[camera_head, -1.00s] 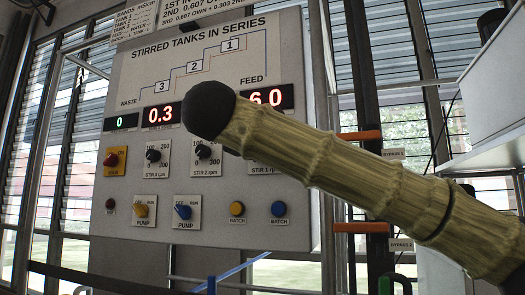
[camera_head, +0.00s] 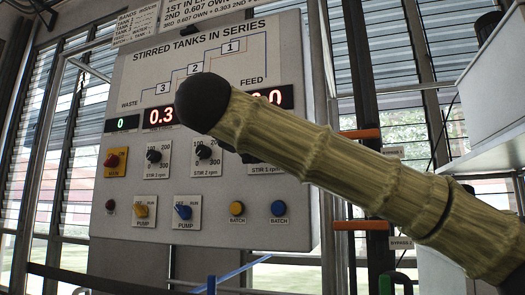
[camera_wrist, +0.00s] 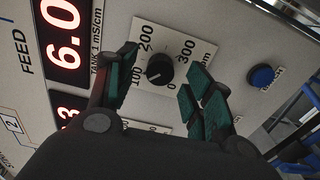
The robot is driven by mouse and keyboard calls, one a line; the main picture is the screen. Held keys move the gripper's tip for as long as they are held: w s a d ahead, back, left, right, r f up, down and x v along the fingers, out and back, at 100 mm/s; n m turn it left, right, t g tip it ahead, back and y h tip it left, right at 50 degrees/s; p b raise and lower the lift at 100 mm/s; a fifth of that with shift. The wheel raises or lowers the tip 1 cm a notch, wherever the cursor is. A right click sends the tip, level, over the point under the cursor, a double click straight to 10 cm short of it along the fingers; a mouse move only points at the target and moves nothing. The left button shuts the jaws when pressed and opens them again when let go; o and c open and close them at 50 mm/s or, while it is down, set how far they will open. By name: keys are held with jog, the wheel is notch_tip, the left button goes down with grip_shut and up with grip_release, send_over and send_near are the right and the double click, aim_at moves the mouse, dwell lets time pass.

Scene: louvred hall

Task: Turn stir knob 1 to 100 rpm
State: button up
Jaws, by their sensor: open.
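Stir knob 1 (camera_wrist: 160,69) is a round black knob on a white dial plate (camera_wrist: 150,36) marked 0, 100, 200 and 300 in the wrist view. Its pale pointer mark faces the side of the 0 and 100 labels, seemingly nearer 100. My gripper (camera_wrist: 164,62) is open, with one green-padded finger on either side of the knob in the picture. Contact with the knob or its depth between the fingers cannot be told. In the head view my arm covers most of the stir 1 plate (camera_head: 265,169), and my gripper is hidden behind it.
Orange bypass handles (camera_head: 360,134) stand right of the panel.

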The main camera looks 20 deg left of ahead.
jog(key=s+b, duration=0.2)
jog(key=s, duration=0.3)
jog(key=shift+s+b, duration=0.15)
jog(key=shift+b, duration=0.15)
jog(key=shift+a, duration=0.1)
